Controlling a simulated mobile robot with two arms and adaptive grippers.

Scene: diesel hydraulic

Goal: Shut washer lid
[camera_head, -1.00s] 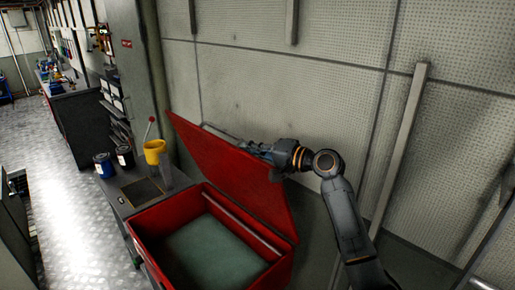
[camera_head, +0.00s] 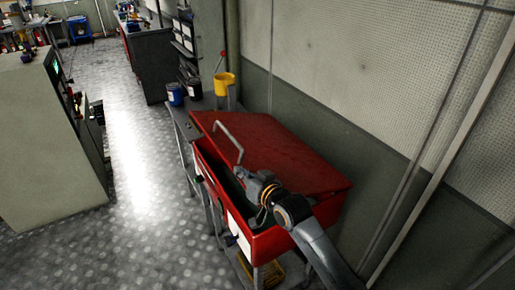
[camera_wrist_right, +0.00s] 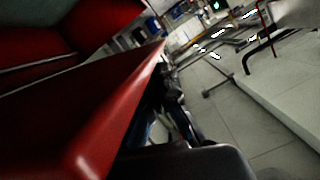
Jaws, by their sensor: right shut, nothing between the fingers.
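The red washer lid (camera_head: 285,150) is swung down low over the red washer basin (camera_head: 325,212), with its grey bar handle (camera_head: 230,140) on top. A dark gap shows between the lid's front edge and the basin rim, so the lid is still partly raised. My right gripper (camera_head: 243,180) is shut and empty at the lid's front edge, over the gap. Whether it touches the lid is unclear. In the right wrist view the gripper (camera_wrist_right: 185,140) sits close beside a large red edge (camera_wrist_right: 100,110), and part of it is hidden. My left gripper is out of view.
A yellow cup (camera_head: 224,84), a blue can (camera_head: 175,94) and a dark can (camera_head: 194,88) stand on the bench beyond the washer. The wall is close behind the lid. A grey machine (camera_head: 50,140) stands at left, with open floor (camera_head: 140,170) between.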

